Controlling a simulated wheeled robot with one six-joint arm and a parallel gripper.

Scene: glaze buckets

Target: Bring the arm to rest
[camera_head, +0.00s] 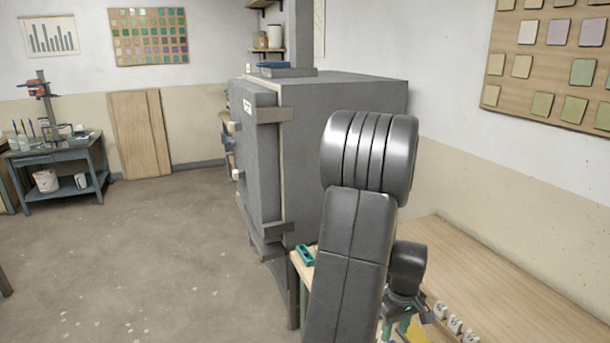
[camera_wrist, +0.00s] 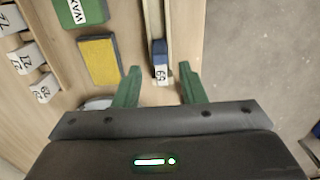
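My gripper (camera_wrist: 160,72) shows its two green fingers spread apart in the wrist view, with nothing touching them. A small blue block with a white face marked 59 (camera_wrist: 160,60) lies beyond the fingertips, in line with the gap between them. In the head view my bent arm stands in front of the kiln and over the wooden table (camera_head: 505,285). My gripper (camera_head: 402,322) is low in that view, partly cut off by the bottom edge.
The wrist view shows a yellow sponge (camera_wrist: 98,62), a green WAX container (camera_wrist: 82,12) and several white numbered tags (camera_wrist: 28,58). A large grey kiln (camera_head: 335,95) stands behind my arm. A blue workbench (camera_head: 60,155) stands far left. Open floor (camera_head: 130,240) lies left.

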